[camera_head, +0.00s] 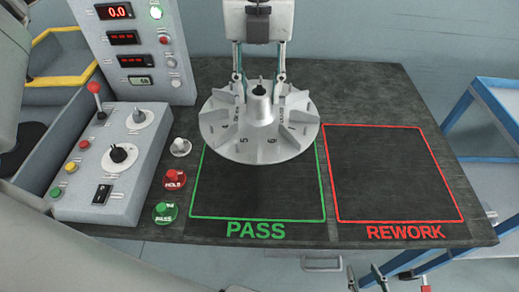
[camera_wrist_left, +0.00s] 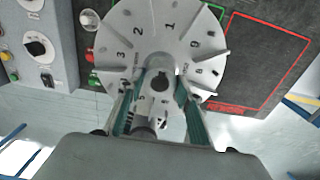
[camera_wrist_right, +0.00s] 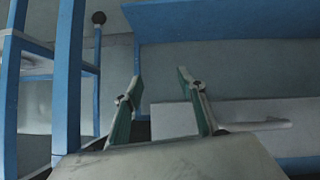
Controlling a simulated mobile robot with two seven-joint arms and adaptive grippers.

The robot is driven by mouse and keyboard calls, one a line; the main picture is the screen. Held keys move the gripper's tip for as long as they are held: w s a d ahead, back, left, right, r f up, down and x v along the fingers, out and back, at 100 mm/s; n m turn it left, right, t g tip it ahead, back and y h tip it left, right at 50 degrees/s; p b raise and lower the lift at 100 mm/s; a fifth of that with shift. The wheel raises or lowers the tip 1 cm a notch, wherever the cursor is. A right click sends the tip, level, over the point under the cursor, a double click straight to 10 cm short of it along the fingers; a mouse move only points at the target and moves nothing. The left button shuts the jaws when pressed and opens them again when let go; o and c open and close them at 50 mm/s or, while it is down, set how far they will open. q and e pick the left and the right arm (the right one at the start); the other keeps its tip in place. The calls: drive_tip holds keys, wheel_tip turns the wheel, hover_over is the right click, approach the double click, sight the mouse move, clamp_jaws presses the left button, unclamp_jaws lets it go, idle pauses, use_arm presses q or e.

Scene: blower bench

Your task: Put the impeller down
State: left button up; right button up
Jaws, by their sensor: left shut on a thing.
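The grey impeller (camera_head: 262,145), a bladed disc with numbers and a central hub, is over the upper part of the green PASS square (camera_head: 257,219). My left gripper (camera_head: 260,88) comes down from the top of the head view and is shut on the impeller's hub. The left wrist view shows the disc face (camera_wrist_left: 168,28) with the fingers at either side of the hub. I cannot tell whether the disc touches the dark bench top. My right gripper (camera_head: 389,280) is at the bottom edge of the head view. In the right wrist view its fingers (camera_wrist_right: 160,85) are apart and empty.
The red REWORK square (camera_head: 392,226) is empty, right of PASS. Left of PASS stand green, red and white knobs (camera_head: 174,179) and a control box (camera_head: 115,160) with a red-topped lever. A display panel (camera_head: 130,45) stands behind it. A blue frame (camera_head: 490,105) is at the right.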

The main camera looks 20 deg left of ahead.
sight(259, 107)
use_arm(q)
wheel_tip(259, 107, down, 17)
drive_tip(key=shift+r+b, duration=0.1)
drive_tip(key=shift+b, duration=0.7)
drive_tip(key=o, duration=0.9)
drive_tip(key=shift+f, duration=0.2)
drive_tip(key=o, duration=0.3)
drive_tip(key=shift+r, duration=0.1)
wheel_tip(259, 107, up, 12)
drive_tip(key=shift+r+p, duration=0.1)
drive_tip(key=shift+p, duration=0.5)
